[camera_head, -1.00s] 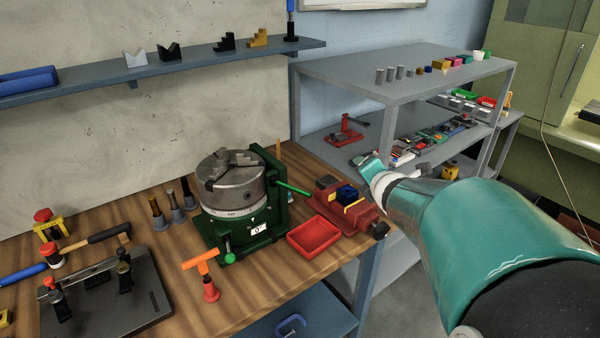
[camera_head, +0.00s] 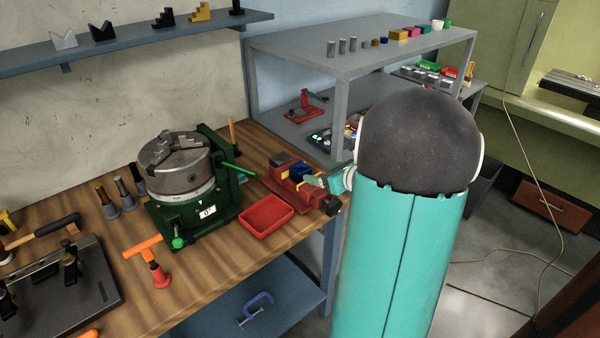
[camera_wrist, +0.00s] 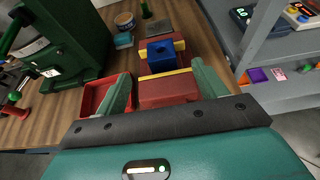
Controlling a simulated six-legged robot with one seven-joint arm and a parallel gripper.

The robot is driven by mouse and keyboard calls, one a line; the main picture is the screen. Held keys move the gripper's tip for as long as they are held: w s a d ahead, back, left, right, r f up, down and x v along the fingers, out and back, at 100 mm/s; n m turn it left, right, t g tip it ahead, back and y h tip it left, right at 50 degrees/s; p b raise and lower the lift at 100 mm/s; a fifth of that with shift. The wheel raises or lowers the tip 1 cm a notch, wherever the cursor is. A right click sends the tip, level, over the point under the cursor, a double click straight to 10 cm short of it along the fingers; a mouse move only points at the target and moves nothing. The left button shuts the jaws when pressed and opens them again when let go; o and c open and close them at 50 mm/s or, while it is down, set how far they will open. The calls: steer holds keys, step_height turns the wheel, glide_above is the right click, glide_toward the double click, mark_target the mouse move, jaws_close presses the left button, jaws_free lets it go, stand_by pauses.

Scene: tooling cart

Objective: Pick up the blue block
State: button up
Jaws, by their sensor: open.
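A blue block (camera_head: 301,171) sits in a red vise (camera_head: 285,190) on the wooden bench. In the wrist view the blue block (camera_wrist: 161,51) stands between the vise's yellow-edged jaws, with a dark round spot on its top. My gripper (camera_wrist: 160,76) is open, with two green fingers set apart on either side of the red vise body (camera_wrist: 170,92). The block lies beyond the fingertips, roughly centred between them, and nothing is held. In the head view my gripper (camera_head: 320,183) is small, just right of the block, and partly hidden by my arm.
A red tray (camera_head: 267,216) lies beside the vise. A green rotary table with a grey chuck (camera_head: 174,160) stands left of it, its green handle reaching toward the vise. A grey shelf unit (camera_head: 350,55) stands behind, with several small blocks on top.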

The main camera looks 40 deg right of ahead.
mark_target(304, 170)
steer(key=x, duration=0.8)
steer(key=shift+s+f, duration=0.15)
steer(key=shift+f, duration=0.15)
steer(key=c, duration=1.2)
